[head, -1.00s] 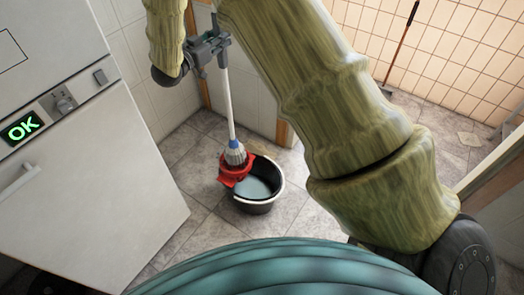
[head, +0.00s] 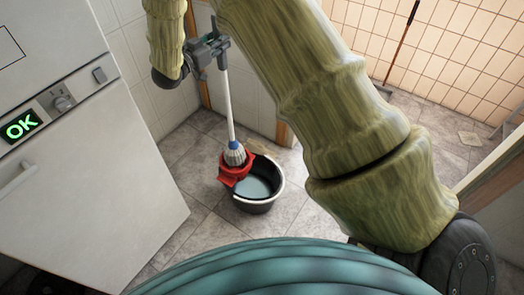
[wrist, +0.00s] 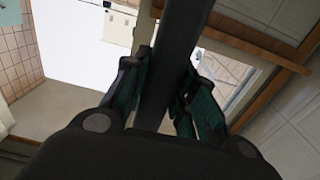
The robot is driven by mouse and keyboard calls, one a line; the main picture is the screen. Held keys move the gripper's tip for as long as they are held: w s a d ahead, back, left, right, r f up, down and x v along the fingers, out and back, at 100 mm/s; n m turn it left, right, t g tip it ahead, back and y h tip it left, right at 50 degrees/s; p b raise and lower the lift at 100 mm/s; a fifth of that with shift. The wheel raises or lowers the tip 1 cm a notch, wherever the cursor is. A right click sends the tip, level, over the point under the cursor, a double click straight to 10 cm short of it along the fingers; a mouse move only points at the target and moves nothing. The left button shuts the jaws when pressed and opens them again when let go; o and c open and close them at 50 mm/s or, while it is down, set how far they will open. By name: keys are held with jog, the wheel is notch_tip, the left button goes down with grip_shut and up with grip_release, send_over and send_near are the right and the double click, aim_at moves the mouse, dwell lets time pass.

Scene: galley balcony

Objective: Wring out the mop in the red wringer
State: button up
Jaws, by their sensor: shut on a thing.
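The mop (head: 229,105) stands nearly upright, with a white handle, a blue collar and a pale strand head (head: 235,154). My gripper (head: 221,46) is shut on the upper part of its handle. In the wrist view the dark handle part (wrist: 172,70) runs between the finger pads of my gripper (wrist: 160,95). The mop head sits at the red wringer (head: 232,174), with its lower end hidden inside it. The wringer is on the left rim of a black bucket (head: 279,192) that holds greyish water (head: 256,187).
A white appliance (head: 110,170) with a green OK display stands at the left. A tiled wall is behind the bucket, with a wooden door frame (head: 285,134) beside it. Another long-handled tool (head: 402,45) leans at the back right. Tiled floor around the bucket is clear.

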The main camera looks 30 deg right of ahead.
aim_at(220, 64)
jog(key=shift+f+b, duration=1.95)
jog(key=shift+f, duration=2.6)
jog(key=shift+s+f, duration=0.2)
jog(key=shift+f, duration=0.2)
jog(key=shift+w+r+p, duration=0.15)
jog(key=shift+r+p, duration=0.5)
jog(key=shift+r, duration=0.1)
notch_tip(220, 64, up, 10)
jog(key=p, duration=0.5)
jog(key=shift+f, duration=0.15)
